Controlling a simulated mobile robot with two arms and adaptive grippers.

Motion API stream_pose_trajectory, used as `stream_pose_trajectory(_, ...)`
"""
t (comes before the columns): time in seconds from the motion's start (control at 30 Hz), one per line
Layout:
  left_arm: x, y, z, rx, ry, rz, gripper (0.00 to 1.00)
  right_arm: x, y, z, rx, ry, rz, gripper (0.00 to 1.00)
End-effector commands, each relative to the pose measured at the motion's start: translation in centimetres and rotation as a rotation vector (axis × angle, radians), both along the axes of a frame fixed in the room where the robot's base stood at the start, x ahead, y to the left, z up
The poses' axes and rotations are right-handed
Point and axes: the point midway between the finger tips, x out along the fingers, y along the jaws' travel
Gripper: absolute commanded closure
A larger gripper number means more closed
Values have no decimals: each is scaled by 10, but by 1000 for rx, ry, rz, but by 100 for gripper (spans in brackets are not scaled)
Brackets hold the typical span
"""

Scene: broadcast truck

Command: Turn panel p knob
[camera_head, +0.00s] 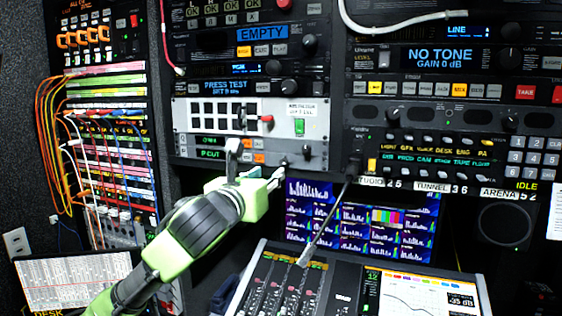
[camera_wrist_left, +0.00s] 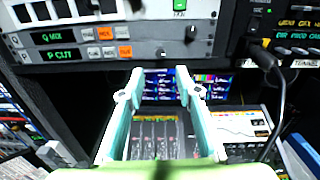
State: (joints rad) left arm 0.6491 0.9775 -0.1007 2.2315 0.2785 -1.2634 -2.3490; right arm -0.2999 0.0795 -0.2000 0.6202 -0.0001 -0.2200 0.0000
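A grey rack panel carries two rows. The upper row has a display (camera_wrist_left: 52,37) reading Q MIX and a knob (camera_wrist_left: 190,34). The lower row has a display (camera_wrist_left: 60,53) reading P CUT, lit buttons and a small dark knob (camera_wrist_left: 161,52), the panel P knob. In the head view the P CUT display (camera_head: 210,154) sits left of this knob (camera_head: 284,163). My left gripper (camera_head: 256,168) is open and empty, just in front of and below the P row. In the left wrist view its fingers (camera_wrist_left: 160,88) are apart, below the knob and not touching it. My right gripper is not in view.
Below the panel are blue-lit monitors (camera_head: 311,215) and a mixing desk (camera_head: 300,285) with faders. A black cable (camera_head: 328,215) hangs in front of the monitors, right of my gripper. A patch bay (camera_head: 108,135) with coloured cables stands at left.

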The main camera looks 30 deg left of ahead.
Motion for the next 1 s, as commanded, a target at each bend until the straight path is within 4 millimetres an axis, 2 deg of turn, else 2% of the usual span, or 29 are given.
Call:
stream_pose_trajectory(0.03,11,3,4,-7,3,0,69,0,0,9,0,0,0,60)
stream_pose_trajectory(0.23,51,12,3,-7,3,0,69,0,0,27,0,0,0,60)
stream_pose_trajectory(0.5,88,23,2,-5,2,1,69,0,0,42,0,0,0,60)
stream_pose_trajectory(0.7,99,25,0,-2,0,-1,69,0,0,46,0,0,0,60)
stream_pose_trajectory(0.97,100,26,0,-1,1,0,69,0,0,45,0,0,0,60)
stream_pose_trajectory(1.0,100,26,0,-1,1,0,71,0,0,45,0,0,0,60)
